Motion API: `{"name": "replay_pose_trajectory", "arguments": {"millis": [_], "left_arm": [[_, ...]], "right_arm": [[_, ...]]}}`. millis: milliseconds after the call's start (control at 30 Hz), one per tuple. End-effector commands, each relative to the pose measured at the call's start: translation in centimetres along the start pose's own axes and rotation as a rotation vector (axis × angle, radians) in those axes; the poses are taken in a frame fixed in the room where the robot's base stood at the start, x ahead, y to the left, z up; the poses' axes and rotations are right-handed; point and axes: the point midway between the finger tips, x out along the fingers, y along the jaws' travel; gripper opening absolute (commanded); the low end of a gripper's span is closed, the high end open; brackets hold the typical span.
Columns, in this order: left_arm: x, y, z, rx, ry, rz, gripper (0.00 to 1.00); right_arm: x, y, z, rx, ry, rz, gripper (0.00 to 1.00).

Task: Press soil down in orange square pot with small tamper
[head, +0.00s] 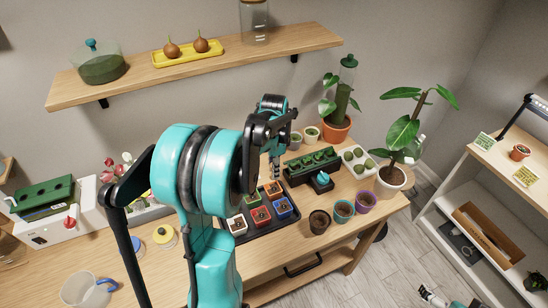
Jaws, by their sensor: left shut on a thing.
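My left gripper (275,152) points down above the back right of the black tray of small square pots. It is shut on a slim thing, probably the small tamper, whose lower end is hard to make out. The orange square pot (274,190) stands in the tray just below the gripper, with dark soil in it. I cannot tell whether the held thing touches the soil. My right gripper (433,297) seems to show only partly at the lower right edge, and its jaws are unclear.
White (237,225), red (261,217) and blue (283,209) square pots share the tray. A dark block with a teal knob (322,180) and a green seedling tray (312,165) stand to the right. Round pots (343,211) line the front right. A shelf (200,59) hangs behind.

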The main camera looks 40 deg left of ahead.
Motion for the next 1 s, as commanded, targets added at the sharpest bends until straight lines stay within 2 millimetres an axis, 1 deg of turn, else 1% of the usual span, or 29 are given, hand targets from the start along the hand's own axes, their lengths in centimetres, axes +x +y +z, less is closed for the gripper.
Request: {"name": "replay_pose_trajectory", "arguments": {"millis": [167,267,500,633,767,1000], "left_arm": [[0.9,0.2,0.1,0.0,0.0,0.0,0.0],[1.7,0.2,0.1,0.0,0.0,0.0,0.0],[4.5,0.1,0.1,0.0,0.0,0.0,0.0],[5.6,0.1,0.1,0.0,0.0,0.0,0.0],[6.0,0.1,0.1,0.0,0.0,0.0,0.0],[5.9,0.1,0.1,0.0,0.0,0.0,0.0]], "right_arm": [[0.6,0.0,0.4,0.0,0.0,0.0,1.0],[1.1,0.0,0.8,0.0,0.0,0.0,1.0],[2.8,0.0,2.0,0.0,0.0,0.0,1.0],[3.4,0.0,2.5,0.0,0.0,0.0,1.0],[3.7,0.0,2.6,0.0,0.0,0.0,1.0],[3.6,0.0,2.6,0.0,0.0,0.0,1.0]]}}
